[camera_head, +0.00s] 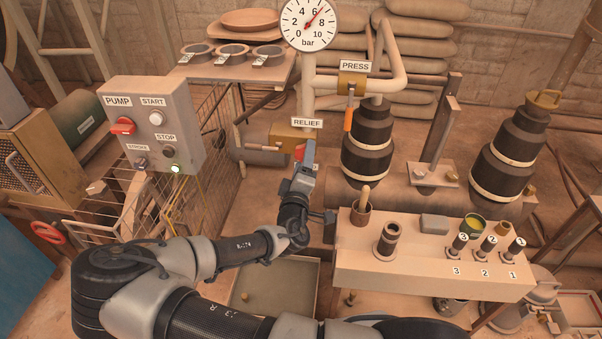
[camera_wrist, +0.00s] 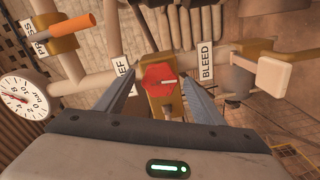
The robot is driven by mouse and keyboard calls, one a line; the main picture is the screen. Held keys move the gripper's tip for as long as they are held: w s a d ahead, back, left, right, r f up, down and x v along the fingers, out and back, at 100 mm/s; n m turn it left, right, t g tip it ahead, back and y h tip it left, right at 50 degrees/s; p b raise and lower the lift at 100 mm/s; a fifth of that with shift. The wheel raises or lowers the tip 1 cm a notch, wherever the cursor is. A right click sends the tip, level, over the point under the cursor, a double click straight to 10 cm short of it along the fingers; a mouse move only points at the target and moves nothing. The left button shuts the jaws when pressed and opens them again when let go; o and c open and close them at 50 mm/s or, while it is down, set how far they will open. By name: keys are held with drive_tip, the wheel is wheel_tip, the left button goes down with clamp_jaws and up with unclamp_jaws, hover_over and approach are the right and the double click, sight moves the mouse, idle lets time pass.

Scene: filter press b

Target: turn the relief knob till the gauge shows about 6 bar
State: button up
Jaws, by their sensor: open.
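The relief knob (camera_wrist: 158,78) is a red, many-sided knob with a white pointer mark, on a brass body under a partly covered label. In the wrist view it lies between the two blue-grey fingers of my open gripper (camera_wrist: 160,85); I cannot tell how far they reach around it. In the head view my gripper (camera_head: 307,158) is at the brass relief block (camera_head: 290,136), and only a sliver of red knob shows. The gauge (camera_head: 308,24) has a 0 to 10 bar dial; its red needle points up and right, near the 6 or slightly past it.
The PRESS valve with an orange handle (camera_head: 348,119) is right of the relief block. A BLEED label (camera_wrist: 206,58) is beside the knob. The pump control box (camera_head: 155,125) with a lit green lamp is left. A beige bench (camera_head: 400,268) with small fittings is at right.

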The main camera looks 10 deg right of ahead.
drive_tip(key=p+v, duration=0.1)
drive_tip(key=v, duration=1.6)
drive_tip(key=shift+p, duration=0.3)
